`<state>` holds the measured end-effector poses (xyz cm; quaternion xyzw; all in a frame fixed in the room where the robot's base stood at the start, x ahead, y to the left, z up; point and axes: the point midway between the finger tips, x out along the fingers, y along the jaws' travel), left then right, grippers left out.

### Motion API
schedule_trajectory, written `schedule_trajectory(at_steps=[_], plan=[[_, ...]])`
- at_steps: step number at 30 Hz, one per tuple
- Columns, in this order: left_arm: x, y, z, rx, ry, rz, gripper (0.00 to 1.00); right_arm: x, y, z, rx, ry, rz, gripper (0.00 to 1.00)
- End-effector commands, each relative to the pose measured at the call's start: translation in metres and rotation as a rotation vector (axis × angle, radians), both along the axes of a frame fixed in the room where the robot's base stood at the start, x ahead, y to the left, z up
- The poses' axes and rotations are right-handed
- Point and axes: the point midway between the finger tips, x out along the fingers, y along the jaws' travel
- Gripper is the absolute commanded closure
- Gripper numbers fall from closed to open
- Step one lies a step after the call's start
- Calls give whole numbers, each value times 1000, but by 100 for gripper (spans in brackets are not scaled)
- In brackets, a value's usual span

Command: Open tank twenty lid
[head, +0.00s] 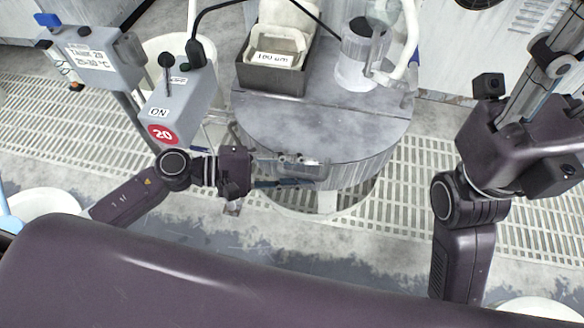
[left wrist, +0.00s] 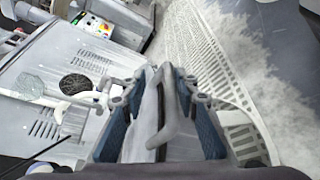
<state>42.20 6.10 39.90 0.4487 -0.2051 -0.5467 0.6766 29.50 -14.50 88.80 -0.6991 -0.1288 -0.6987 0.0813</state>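The tank's grey, round-fronted lid (head: 310,125) lies flat and closed in the middle of the head view. A red "20" label (head: 162,133) marks the control box at its left. My left gripper (head: 305,171) is at the lid's front edge. In the left wrist view, a grey bar handle (left wrist: 171,95) lies between the two open blue-padded fingers (left wrist: 165,125). I see gaps beside the handle, so the fingers do not look closed on it. My right gripper (head: 545,75) is raised at the right, away from the lid; its fingertips are unclear.
A dark tray (head: 270,80) with a "100 um" label and a clear jar (head: 357,55) stand on the rear part of the tank top. A control box with a lever (head: 180,95) stands close to my left arm. Slotted floor grating (head: 425,185) lies open at the right.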

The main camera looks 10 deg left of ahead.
Motion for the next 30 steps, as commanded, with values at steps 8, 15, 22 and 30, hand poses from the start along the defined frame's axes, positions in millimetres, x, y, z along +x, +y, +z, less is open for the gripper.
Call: schedule_trajectory(at_steps=[8, 15, 22, 30], plan=[[-5, 16, 3, 2, 2, 2, 73, 2, 1, -1, -3, 5, 0, 60], [-21, 60, 12, 2, 4, 3, 73, 2, 1, -2, -3, 7, 0, 60], [-32, 94, 20, 1, 2, 2, 73, 2, 1, -2, -3, 7, 0, 60], [-38, 111, 25, 0, 0, 0, 73, 2, 1, -2, -4, 8, 0, 60]])
